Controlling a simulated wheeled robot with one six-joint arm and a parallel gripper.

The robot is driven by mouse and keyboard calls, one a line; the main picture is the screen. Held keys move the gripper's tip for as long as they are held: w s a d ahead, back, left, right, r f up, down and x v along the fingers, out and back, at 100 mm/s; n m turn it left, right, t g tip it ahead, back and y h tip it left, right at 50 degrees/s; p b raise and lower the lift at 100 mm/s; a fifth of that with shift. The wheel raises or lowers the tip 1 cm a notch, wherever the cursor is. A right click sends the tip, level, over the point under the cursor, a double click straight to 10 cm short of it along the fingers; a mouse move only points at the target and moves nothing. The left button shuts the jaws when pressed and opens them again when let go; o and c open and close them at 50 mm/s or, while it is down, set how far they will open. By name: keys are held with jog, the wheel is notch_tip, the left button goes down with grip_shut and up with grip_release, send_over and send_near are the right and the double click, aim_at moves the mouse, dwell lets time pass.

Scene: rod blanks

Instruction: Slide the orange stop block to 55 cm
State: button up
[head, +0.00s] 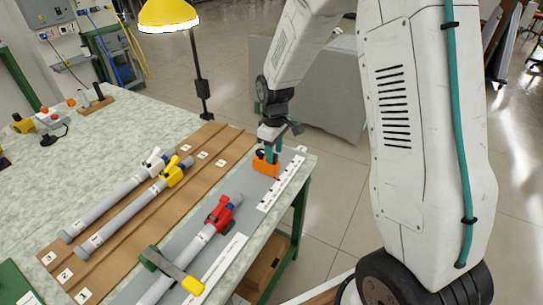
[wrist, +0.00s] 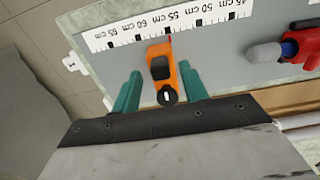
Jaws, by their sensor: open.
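The orange stop block (wrist: 161,72) stands on the grey strip beside the white ruler (wrist: 200,22). In the wrist view its thin red pointer reaches the ruler edge between the printed 60 cm and 55 cm labels; I cannot tell the exact reading. My gripper (wrist: 158,85) is open, with one green finger on each side of the block's near part. A gap shows on the left; the right finger is very close, and I cannot tell if it touches. In the head view the block (head: 266,166) sits under my gripper (head: 267,152) near the bench's far right end.
A rod with a red clamp (head: 219,212) lies on the grey strip, nearer the camera. Rods with a yellow clamp (head: 176,172) and a white clamp (head: 154,160) lie in the brown rack to the left. A yellow lamp (head: 167,14) stands behind. The bench edge is close on the right.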

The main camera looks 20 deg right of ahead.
notch_tip(320, 180, up, 6)
jog(key=shift+f, duration=0.2)
dwell(0.4)
jog(key=shift+s, duration=0.15)
jog(key=s+r+m, duration=0.2)
jog(key=s+r, duration=0.3)
jog(key=s, duration=0.5)
jog(key=s+r+m+t, duration=0.1)
jog(key=s+r+m, duration=0.1)
jog(key=s+r, duration=0.4)
jog(key=s+a+r+m, duration=0.1)
jog(key=s+r+m, duration=0.2)
jog(key=s, duration=1.2)
jog(key=shift+r, duration=1.65)
jog(key=shift+a, duration=0.1)
